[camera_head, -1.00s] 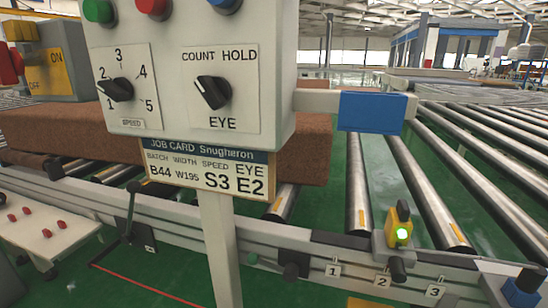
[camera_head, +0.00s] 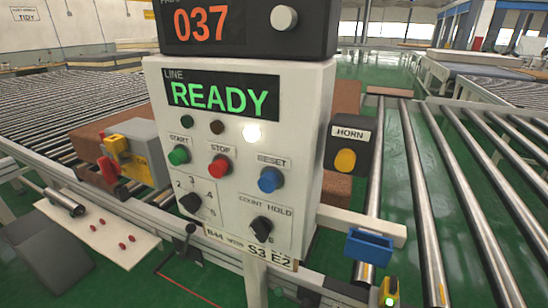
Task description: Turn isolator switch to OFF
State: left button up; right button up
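The isolator switch is a grey box (camera_head: 148,138) at the left of the head view, partly behind the control panel. Its side has a yellow plate (camera_head: 141,167), whose lettering is too small to read now. A red handle (camera_head: 108,170) sticks out at its left, with a yellow part (camera_head: 113,145) above it. I cannot tell clearly whether the handle points to ON or OFF. Neither of my grippers is in view.
The control panel (camera_head: 318,100) stands in the centre, its display (camera_head: 222,94) reading READY, with buttons and two rotary knobs. A HORN box (camera_head: 349,143) and blue tray (camera_head: 370,246) are at its right. Roller conveyors (camera_head: 60,100) run behind. A white board (camera_head: 85,225) lies front left.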

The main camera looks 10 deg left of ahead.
aim_at(111, 170)
jog(key=u, duration=1.35)
